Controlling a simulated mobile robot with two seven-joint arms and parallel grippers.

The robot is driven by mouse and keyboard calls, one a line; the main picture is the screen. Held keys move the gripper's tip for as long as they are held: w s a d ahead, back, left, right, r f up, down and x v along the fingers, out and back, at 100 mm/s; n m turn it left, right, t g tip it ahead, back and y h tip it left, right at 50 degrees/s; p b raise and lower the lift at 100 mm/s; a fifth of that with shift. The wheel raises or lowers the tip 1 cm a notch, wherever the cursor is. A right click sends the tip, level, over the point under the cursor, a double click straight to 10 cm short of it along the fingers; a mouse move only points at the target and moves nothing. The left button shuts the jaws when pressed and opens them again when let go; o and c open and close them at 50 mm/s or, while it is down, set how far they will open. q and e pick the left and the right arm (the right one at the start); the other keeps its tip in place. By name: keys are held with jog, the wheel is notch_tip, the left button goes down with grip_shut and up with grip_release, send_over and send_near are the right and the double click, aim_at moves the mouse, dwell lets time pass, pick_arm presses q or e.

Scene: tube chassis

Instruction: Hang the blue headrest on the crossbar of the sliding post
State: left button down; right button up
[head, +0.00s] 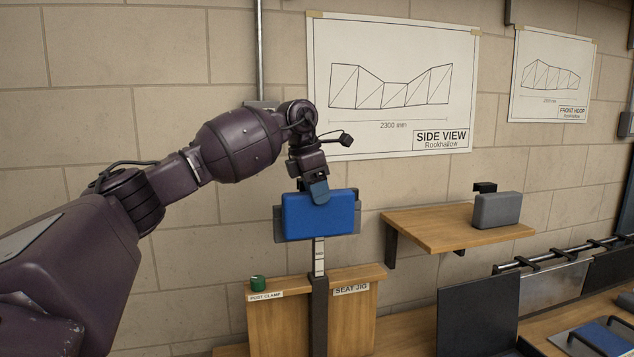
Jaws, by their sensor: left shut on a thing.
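The blue headrest (335,222) is a padded block, upright at the top of the sliding post. My left gripper (319,192) comes down from above and is shut on its top edge. The sliding post (319,258) is a light marked strip rising from a dark sleeve (319,310) on the wooden seat jig (280,315). A dark grey plate or bar (278,226) sticks out behind both sides of the headrest; it may be the crossbar. The headrest hides its middle, so I cannot tell whether they touch. My right gripper is not in view.
A green knob (257,283) sits above the "POST CLAMP" label. To the right, a wooden wall shelf (430,230) carries a grey pad (497,210). A dark upright panel (478,315) and a rail (560,250) stand at lower right. Drawings hang on the wall behind.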

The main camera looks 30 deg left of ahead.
pick_arm(q)
jog(key=shift+f, duration=0.7)
jog(key=shift+f+b, duration=0.4)
jog(key=shift+f, duration=0.9)
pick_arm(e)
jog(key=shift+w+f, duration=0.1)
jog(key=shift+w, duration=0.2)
pick_arm(q)
jog(key=shift+c, duration=2.4)
grip_release()
jog(key=shift+r, duration=0.1)
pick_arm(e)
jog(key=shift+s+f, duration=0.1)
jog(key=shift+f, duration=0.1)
